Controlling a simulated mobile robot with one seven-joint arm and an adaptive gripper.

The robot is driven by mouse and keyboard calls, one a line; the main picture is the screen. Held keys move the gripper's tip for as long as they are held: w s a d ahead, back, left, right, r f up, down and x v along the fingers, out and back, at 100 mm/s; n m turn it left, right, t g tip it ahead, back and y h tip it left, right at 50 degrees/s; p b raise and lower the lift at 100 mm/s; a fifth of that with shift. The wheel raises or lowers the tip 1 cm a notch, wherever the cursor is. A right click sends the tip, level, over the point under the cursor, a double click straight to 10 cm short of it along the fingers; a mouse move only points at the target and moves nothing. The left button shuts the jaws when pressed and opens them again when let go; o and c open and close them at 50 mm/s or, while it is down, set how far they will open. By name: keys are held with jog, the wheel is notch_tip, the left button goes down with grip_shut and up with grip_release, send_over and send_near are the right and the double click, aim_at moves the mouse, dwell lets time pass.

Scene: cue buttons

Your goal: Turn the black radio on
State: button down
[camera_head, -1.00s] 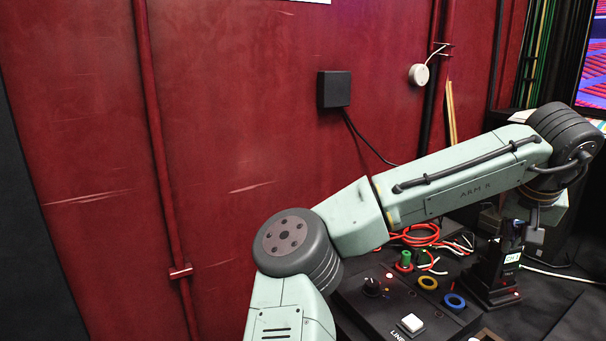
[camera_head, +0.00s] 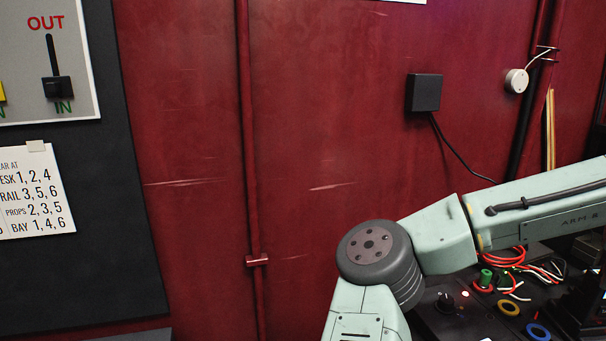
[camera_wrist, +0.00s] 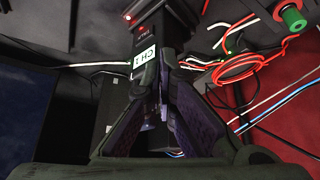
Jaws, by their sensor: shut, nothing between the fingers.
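The black radio (camera_wrist: 152,28) stands upside down in the wrist view at the top. It has a lit white-green label reading CH 1 and a small red light by its far end. My gripper (camera_wrist: 162,62) is shut and empty, its fingertips right at the radio's label end. I cannot tell whether they touch it; the fingers hide part of the radio's top. In the head view only a dark part of the radio (camera_head: 592,302) shows at the right edge, and my gripper is out of the picture.
A black panel (camera_head: 475,320) carries a knob, a green post (camera_head: 486,278), and yellow and blue rings. Red and white cables (camera_wrist: 245,65) lie close to the right of my fingers. A red wall (camera_head: 190,200) stands behind, with a lever board (camera_head: 85,100) at the left.

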jog(key=shift+w+d+f, duration=0.1)
jog(key=shift+w+d, duration=0.05)
jog(key=shift+w, duration=0.15)
dwell(0.5)
jog(key=shift+p, duration=1.15)
jog(key=shift+w+a, duration=0.2)
jog(key=shift+a, duration=0.05)
jog(key=shift+f, duration=0.1)
jog(key=shift+s+a, duration=0.2)
jog(key=shift+a, duration=0.05)
notch_tip(320, 180, up, 6)
dwell(0.6)
